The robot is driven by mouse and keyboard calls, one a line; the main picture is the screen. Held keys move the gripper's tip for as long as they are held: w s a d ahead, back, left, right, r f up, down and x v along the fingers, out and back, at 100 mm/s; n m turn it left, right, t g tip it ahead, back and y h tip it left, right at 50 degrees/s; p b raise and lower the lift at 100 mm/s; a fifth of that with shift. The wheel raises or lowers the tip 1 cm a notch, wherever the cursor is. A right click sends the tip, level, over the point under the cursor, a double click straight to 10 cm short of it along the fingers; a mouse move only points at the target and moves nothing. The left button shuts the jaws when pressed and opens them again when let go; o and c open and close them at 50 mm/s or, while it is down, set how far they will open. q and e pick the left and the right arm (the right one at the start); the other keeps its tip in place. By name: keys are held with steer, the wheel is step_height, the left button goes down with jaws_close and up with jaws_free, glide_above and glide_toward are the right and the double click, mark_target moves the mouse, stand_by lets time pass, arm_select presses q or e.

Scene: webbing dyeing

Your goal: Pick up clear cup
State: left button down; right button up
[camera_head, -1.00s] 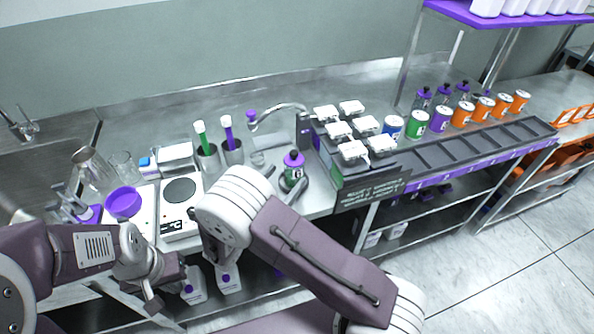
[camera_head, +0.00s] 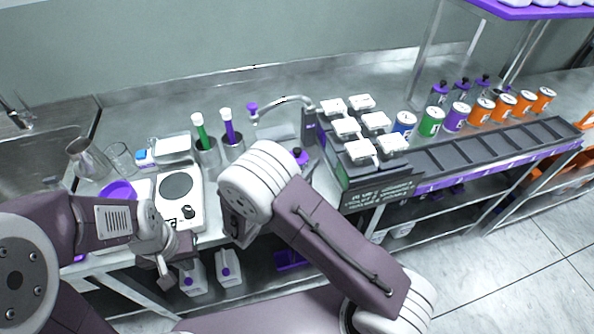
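My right arm crosses the middle of the view. Its gripper (camera_head: 238,232) is mostly hidden by the arm, near the counter's front edge, away from the cup.
A purple bowl (camera_head: 117,193) sits in front of the cup, partly hidden by my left arm. A white scale (camera_head: 180,198) and metal holders with green and purple tubes (camera_head: 208,155) stand to the right. A sink (camera_head: 40,140) is at the left.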

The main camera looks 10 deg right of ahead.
steer(key=shift+w+d+f, duration=0.1)
steer(key=shift+d+f, duration=0.05)
steer(key=shift+f, duration=0.05)
steer(key=shift+c, duration=1.1)
step_height(320, 180, up, 10)
steer(key=shift+f+p, duration=0.1)
steer(key=shift+p, duration=0.85)
